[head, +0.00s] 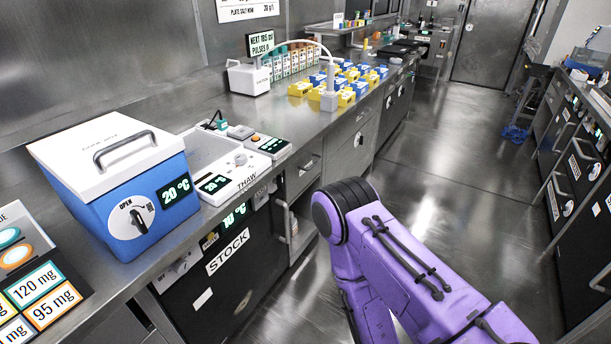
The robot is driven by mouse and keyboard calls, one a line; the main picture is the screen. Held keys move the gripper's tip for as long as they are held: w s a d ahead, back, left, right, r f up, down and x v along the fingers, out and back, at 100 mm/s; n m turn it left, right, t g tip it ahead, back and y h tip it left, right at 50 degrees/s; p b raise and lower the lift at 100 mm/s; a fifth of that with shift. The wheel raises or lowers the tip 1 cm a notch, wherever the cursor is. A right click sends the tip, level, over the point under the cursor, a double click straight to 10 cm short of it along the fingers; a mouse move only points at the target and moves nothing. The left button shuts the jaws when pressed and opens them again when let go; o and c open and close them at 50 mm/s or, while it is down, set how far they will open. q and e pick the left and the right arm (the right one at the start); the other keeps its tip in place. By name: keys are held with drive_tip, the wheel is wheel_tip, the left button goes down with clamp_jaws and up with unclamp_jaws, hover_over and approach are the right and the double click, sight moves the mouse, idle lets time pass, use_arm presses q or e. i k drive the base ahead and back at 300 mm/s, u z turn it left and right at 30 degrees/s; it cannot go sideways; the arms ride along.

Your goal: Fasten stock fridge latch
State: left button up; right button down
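The stock fridge (205,295) is a black-fronted unit under the counter at the lower left, with a white STOCK label (228,251) and a green-lit display (234,215). A vertical metal handle (286,222) stands at its right side. A pale plate with a small dark part (178,269) is at its upper left, and a round grey knob (243,302) is low on its front; I cannot tell which is the latch or how it is set. My purple arm comes in from the lower right and bends downward to the right of the fridge. Neither gripper shows.
On the counter stand a blue box with a white lid (118,190), a white THAW device (222,165) and blue and yellow blocks (352,83). A grey drawer (303,172) is right of the fridge. The aisle floor (440,150) is clear toward the far door (497,42).

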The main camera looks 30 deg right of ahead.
sight(277, 181)
drive_tip(key=z, duration=1.25)
drive_tip(key=k, duration=0.6)
drive_tip(key=z, duration=0.85)
drive_tip(key=i, duration=1.35)
drive_tip(key=u, duration=0.75)
